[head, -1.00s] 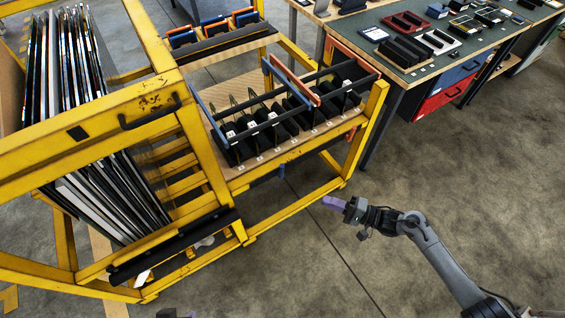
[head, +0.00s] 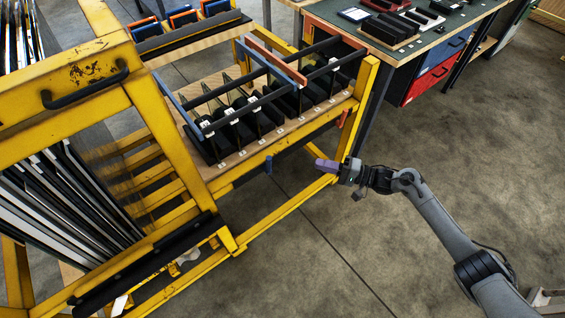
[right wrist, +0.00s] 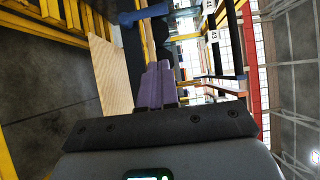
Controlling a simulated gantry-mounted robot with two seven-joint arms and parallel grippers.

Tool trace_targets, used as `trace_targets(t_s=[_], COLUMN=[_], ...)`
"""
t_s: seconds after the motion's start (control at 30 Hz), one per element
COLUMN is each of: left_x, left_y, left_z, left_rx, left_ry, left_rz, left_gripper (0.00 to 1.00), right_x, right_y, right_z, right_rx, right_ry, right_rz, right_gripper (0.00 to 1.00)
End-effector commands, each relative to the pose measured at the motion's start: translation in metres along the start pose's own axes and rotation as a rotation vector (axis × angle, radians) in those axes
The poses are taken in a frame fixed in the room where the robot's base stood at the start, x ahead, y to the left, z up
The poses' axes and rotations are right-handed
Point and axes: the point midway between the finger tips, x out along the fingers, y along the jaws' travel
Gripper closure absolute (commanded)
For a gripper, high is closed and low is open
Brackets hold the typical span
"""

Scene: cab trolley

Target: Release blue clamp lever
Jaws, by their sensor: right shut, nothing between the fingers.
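The blue clamp lever (head: 268,165) is a small blue piece hanging under the front edge of the yellow trolley's shelf in the head view. In the right wrist view, a blue lever (right wrist: 143,15) shows at the top, beyond my fingertips. My right gripper (head: 325,165) is shut and empty, its purple fingers pointing left toward the trolley. It is to the right of the blue lever and apart from it. Its closed fingers (right wrist: 157,84) also show in the right wrist view. My left gripper is not in view.
The yellow trolley frame (head: 290,212) has a lower rail close to my right gripper. Its shelf (head: 235,160) carries several black holders. An orange lever (head: 343,118) sits near the right post. A workbench (head: 440,38) stands behind.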

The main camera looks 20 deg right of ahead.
Motion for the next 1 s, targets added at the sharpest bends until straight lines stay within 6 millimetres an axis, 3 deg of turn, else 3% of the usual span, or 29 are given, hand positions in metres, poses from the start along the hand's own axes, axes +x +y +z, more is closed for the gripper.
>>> trace_targets(t_s=[0.37,0.9,1.0], left_x=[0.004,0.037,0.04], left_y=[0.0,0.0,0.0], left_z=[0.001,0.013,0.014], left_rx=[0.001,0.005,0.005], left_ry=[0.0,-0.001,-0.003], left_rz=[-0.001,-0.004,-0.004], left_gripper=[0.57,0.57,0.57], right_x=[0.01,0.101,0.111], right_y=[0.002,0.003,0.003], right_z=[0.0,0.001,0.011], right_rx=[0.0,0.0,0.001], right_ry=[0.0,-0.001,-0.002], right_rz=[-0.001,-0.001,0.001], right_gripper=[1.0,1.0,1.0])
